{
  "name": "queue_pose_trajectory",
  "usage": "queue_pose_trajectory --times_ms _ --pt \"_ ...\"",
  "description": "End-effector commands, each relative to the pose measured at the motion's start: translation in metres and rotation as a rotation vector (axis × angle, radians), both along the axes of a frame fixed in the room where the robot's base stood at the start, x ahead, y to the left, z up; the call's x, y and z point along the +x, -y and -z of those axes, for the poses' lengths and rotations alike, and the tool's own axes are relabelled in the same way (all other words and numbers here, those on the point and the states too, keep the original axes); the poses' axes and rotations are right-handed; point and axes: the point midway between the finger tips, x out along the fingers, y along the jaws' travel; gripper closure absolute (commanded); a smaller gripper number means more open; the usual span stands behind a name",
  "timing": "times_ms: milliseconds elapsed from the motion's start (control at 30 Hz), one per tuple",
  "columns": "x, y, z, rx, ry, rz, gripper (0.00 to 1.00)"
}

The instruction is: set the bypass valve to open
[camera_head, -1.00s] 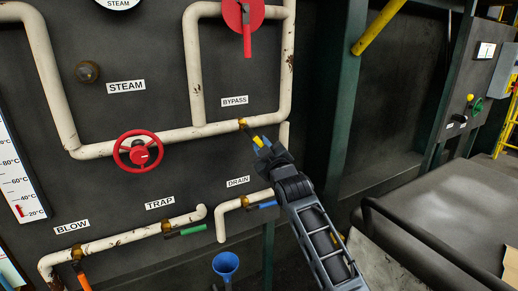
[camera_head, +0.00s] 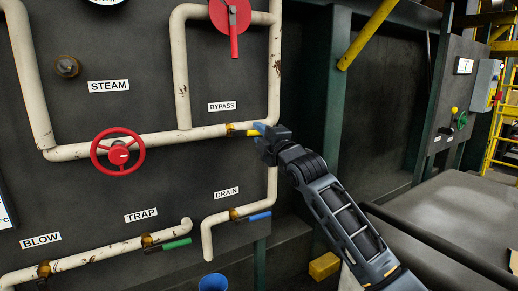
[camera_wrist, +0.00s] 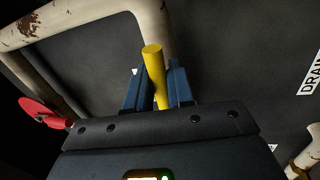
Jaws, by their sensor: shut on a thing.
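The bypass valve's brass body (camera_head: 230,130) sits on the cream pipe (camera_head: 180,137) below the BYPASS label (camera_head: 222,106). Its yellow lever (camera_head: 251,133) points right, roughly along the pipe. My gripper (camera_head: 262,132) is at the lever's outer end, reaching in from the lower right. In the wrist view, the yellow lever (camera_wrist: 154,65) stands between the two dark blue fingers of my gripper (camera_wrist: 153,88), which is shut on it. The lever's far end is partly hidden by the fingers in the head view.
A red handwheel (camera_head: 118,152) is on the same pipe at left. A red lever (camera_head: 234,35) hangs above. The blue DRAIN lever (camera_head: 260,216) is below my gripper, the green TRAP lever (camera_head: 177,244) lower left. A black rail (camera_head: 430,240) runs at right.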

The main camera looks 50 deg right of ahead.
Motion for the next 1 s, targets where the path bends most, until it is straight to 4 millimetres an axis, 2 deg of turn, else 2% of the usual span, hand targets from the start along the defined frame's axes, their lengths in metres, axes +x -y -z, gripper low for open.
queue_pose_trajectory --times_ms 300,767,800,933,1000 --pt "0.0003 -0.0004 -0.0055 -0.084 -0.025 -0.001 1.0" --pt "0.0006 -0.0011 -0.0079 -0.094 -0.026 -0.002 1.0" --pt "0.0006 -0.0011 -0.008 -0.094 -0.026 -0.002 0.74" --pt "0.0005 -0.0008 -0.0078 -0.093 -0.026 -0.001 0.61" --pt "0.0004 -0.0006 -0.0077 -0.093 -0.026 -0.001 0.59"
